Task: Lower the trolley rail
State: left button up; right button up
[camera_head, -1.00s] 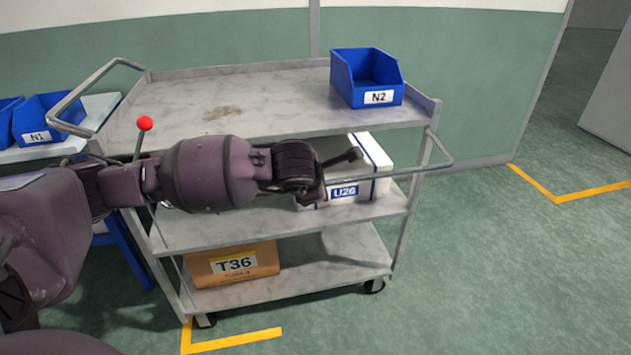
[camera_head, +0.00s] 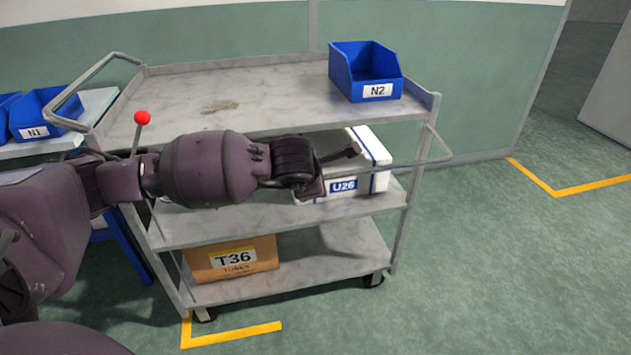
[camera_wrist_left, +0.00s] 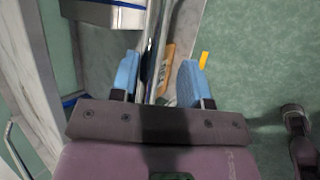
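The trolley rail (camera_head: 400,168) is a thin grey metal bar along the near side of the trolley (camera_head: 270,100), standing out from it below the top shelf. In the left wrist view the rail (camera_wrist_left: 154,50) runs lengthwise between the two blue fingers of my left gripper (camera_wrist_left: 158,80). The fingers are apart, with a visible gap to the right finger. In the head view my left gripper (camera_head: 335,166) is at the rail, in front of the white box, and its wrist hides the rail's left part. My right gripper is not in view.
A blue bin N2 (camera_head: 377,92) stands on the top shelf. A white box (camera_head: 378,160) is on the middle shelf and an orange box T36 (camera_head: 233,260) on the bottom one. A red-knobbed lever (camera_head: 142,118) rises at the left. The floor (camera_head: 500,270) at right is clear.

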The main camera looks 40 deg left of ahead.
pick_arm(q)
jog(key=p+v, duration=0.2)
jog(key=v, duration=0.9)
jog(key=shift+p, duration=0.4)
jog(key=shift+w, duration=0.15)
